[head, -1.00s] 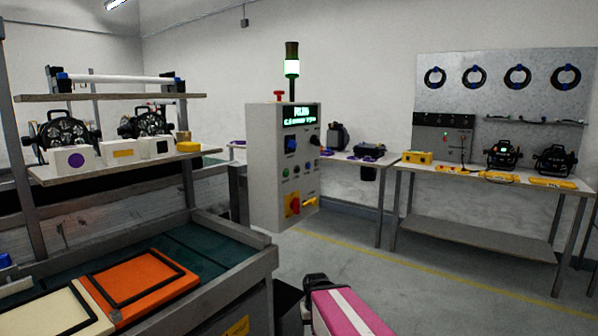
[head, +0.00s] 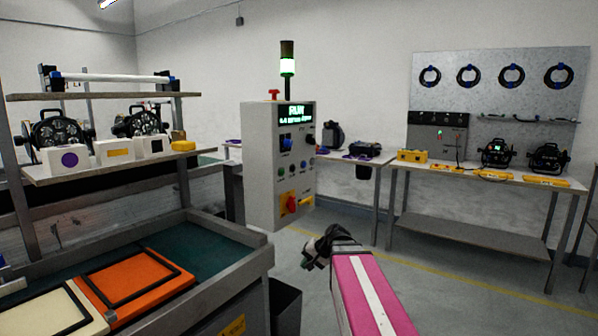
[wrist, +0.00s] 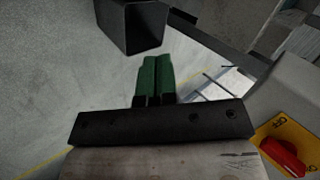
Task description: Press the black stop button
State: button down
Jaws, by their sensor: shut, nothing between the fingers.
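The grey control box (head: 262,165) stands in the middle of the head view, its front panel facing right. Its panel has a lit screen (head: 296,113) reading RUN, a blue control (head: 286,141), a dark round control (head: 309,140) and a row of small buttons. I cannot tell which small control is the black stop button. My gripper (head: 308,262) is below and slightly right of the box, apart from it. In the wrist view its green fingers (wrist: 155,76) are together and empty. The red switch (wrist: 284,156) on its yellow plate shows at the lower right there.
A red mushroom button (head: 273,94) and a green-lit stack light (head: 288,66) top the box. A bench with orange (head: 136,286) and cream frames is at left. A dark bin (head: 286,308) stands below the box. Open floor lies to the right.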

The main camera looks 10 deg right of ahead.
aim_at(294, 169)
jog(key=w+d+r+m+t+y, duration=0.1)
jog(key=w+d+r+t+y, duration=0.1)
jog(key=r, duration=0.8)
jog(key=w+d+r+m+t+y, duration=0.1)
jog(key=d+r, duration=0.4)
jog(key=r, duration=0.5)
jog(key=w+d+r+m+t+y, duration=0.2)
jog(key=w+d+r+t+y, duration=0.1)
jog(key=r, duration=0.7)
jog(key=shift+w+d+r+t, duration=0.25)
jog(key=shift+w+t, duration=0.45)
jog(key=shift+t, duration=0.3)
jog(key=x, duration=1.4)
